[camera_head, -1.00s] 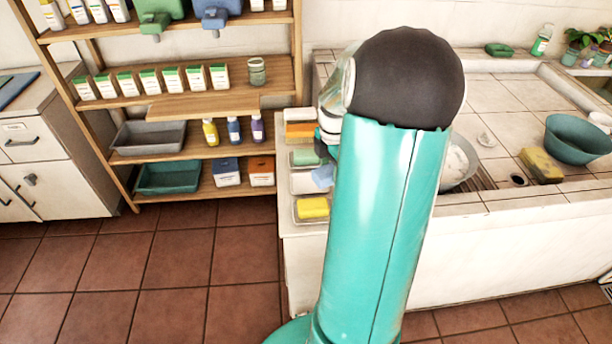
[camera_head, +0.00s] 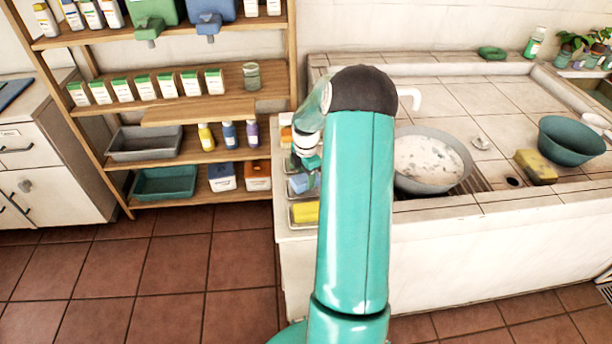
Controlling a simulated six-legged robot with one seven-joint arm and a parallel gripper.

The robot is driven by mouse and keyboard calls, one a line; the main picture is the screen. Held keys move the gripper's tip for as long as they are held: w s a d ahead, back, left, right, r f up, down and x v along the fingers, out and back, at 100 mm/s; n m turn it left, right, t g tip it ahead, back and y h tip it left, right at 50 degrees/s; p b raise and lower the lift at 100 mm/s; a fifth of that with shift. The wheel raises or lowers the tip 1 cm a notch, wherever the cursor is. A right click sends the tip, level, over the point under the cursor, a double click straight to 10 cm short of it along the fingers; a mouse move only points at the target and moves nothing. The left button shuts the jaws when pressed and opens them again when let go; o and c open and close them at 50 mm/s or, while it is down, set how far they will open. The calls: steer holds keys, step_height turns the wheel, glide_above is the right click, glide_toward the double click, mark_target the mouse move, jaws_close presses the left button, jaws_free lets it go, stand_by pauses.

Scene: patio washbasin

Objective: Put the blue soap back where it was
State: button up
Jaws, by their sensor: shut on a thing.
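The blue soap (camera_head: 299,184) is at the row of small soap trays on the counter's left end, in line with the tray between the green and yellow soap places. My gripper (camera_head: 303,170) is directly above it, pointing down and shut on it. I cannot tell whether the soap touches the tray or hangs just over it. The yellow soap (camera_head: 305,211) lies in the nearest tray. The orange soap (camera_head: 286,137) shows at the far end. The green soap's place is mostly hidden behind my gripper.
A grey basin (camera_head: 418,185) with whitish contents stands right of my arm. A teal bowl (camera_head: 570,142) and a yellow-brown sponge (camera_head: 536,167) sit farther right on the tiled counter (camera_head: 468,97). A wooden shelf (camera_head: 222,108) stands at the back left.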

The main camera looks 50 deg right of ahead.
steer(key=shift+f, duration=0.2)
steer(key=o, duration=1)
